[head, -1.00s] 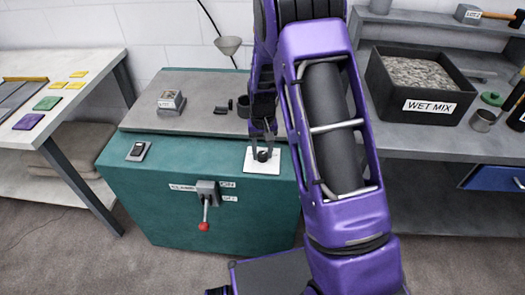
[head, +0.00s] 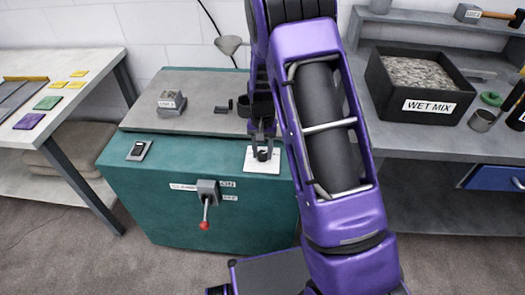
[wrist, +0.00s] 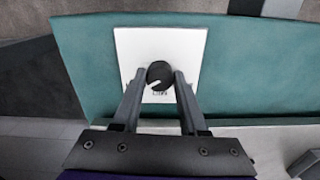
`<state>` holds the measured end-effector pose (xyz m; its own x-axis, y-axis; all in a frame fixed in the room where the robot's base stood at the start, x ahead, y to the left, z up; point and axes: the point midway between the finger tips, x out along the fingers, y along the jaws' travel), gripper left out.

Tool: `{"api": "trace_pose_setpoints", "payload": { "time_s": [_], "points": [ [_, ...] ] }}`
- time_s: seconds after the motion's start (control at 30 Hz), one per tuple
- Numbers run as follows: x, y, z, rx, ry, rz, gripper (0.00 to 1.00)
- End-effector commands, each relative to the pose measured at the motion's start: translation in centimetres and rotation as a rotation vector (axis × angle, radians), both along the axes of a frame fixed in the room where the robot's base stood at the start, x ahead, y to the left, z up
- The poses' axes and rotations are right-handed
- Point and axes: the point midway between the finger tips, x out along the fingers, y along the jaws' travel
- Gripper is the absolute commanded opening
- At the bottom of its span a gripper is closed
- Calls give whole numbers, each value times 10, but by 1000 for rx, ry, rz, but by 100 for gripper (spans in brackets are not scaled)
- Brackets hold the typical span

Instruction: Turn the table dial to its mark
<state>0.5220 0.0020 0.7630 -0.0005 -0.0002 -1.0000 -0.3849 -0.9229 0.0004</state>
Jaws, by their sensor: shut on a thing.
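The table dial (wrist: 160,73) is a small round black knob with a light pointer line. It stands on a square white plate (wrist: 183,45) on the teal cabinet top. In the wrist view the pointer line is at the knob's lower left, and small dark print beside the knob is too small to read. My gripper (wrist: 162,80) has one finger on each side of the knob and is shut on it. In the head view my gripper (head: 263,147) reaches down onto the dial (head: 263,155) from above; the fingers partly hide it, and its white plate (head: 250,164) shows around it.
The teal cabinet (head: 150,200) has a lever with a red knob (head: 204,225) on its front and a switch (head: 138,150) on its top left. A grey block (head: 171,102) and small dark parts sit behind. A wet mix tub (head: 420,85) stands on the right bench.

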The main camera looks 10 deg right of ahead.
Motion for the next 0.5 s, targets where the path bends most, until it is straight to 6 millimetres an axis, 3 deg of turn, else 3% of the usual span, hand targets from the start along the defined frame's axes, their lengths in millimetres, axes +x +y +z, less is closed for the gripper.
{"api": "trace_pose_setpoints", "payload": {
  "time_s": [0.07, 0.1, 0.2, 0.23, 0.5],
  "points": [
    [1, 0, 1, 1, -1, -1, 0],
    [1, 0, 1, 1, -1, -1, 50],
    [0, 0, 0, 1, -1, -1, 68],
    [0, 0, 0, 1, -1, -1, 72],
    [0, 0, 0, 1, 0, 0, 72]
  ]
}}
